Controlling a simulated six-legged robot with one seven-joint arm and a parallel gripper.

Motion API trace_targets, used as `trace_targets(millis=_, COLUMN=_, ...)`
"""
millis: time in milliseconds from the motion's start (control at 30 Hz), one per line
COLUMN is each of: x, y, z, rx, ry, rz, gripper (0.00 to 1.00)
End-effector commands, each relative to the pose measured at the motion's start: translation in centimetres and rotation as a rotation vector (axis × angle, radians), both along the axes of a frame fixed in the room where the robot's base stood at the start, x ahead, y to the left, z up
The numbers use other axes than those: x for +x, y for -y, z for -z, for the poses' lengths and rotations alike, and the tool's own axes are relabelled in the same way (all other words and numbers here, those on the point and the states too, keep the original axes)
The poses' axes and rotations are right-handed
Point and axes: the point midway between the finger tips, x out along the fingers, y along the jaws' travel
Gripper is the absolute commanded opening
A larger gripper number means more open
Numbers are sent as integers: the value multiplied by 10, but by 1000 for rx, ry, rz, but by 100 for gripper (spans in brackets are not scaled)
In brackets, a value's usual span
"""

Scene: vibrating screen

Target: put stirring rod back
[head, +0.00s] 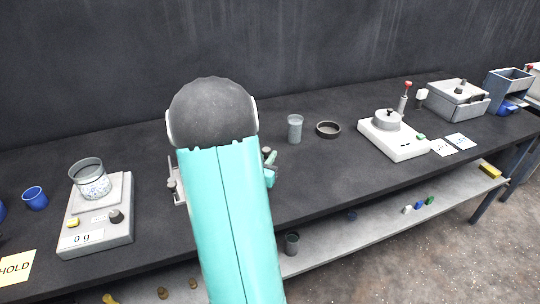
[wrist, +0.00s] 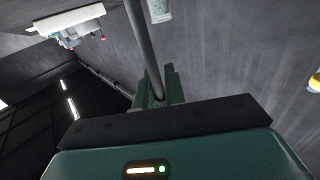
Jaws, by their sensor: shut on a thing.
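The stirring rod (wrist: 142,42) is a thin grey rod in the wrist view. It runs from the top edge down between the fingers of my gripper (wrist: 160,88), which is shut on it. In the head view my turquoise arm covers the middle of the bench and hides the rod and most of the gripper. A grey metal stand or rack, partly hidden, shows at the arm's left edge (head: 177,190). I cannot tell whether it is the rod's place.
On the dark bench (head: 350,170) are a scale (head: 100,235) reading 0 g with a glass beaker (head: 92,186), a blue cup (head: 35,198), a grey cup (head: 295,130), a dark round dish (head: 328,130) and a white device (head: 400,142). A lower shelf (head: 345,230) holds small items.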

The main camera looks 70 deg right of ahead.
Motion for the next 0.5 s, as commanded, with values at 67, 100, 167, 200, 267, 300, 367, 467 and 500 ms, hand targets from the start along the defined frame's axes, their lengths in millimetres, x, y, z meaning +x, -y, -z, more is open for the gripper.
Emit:
trace_targets(millis=67, x=0, y=-3, z=5, rx=1, ry=1, rz=0, gripper=0)
trace_targets(millis=100, x=0, y=-3, z=6, rx=0, ry=1, rz=0, gripper=0)
trace_targets(millis=167, x=0, y=-4, z=6, rx=-1, ry=1, rz=0, gripper=0)
trace_targets(millis=200, x=0, y=-5, z=6, rx=-2, ry=2, rz=0, gripper=0)
trace_targets(millis=267, x=0, y=-5, z=6, rx=-2, ry=2, rz=1, gripper=0)
trace_targets(millis=300, x=0, y=-5, z=6, rx=-2, ry=2, rz=0, gripper=0)
trace_targets(millis=367, x=0, y=-6, z=6, rx=-1, ry=1, rz=0, gripper=0)
trace_targets(millis=467, x=0, y=-6, z=9, rx=-1, ry=0, rz=0, gripper=0)
trace_targets(millis=500, x=0, y=-6, z=9, rx=-1, ry=1, rz=0, gripper=19)
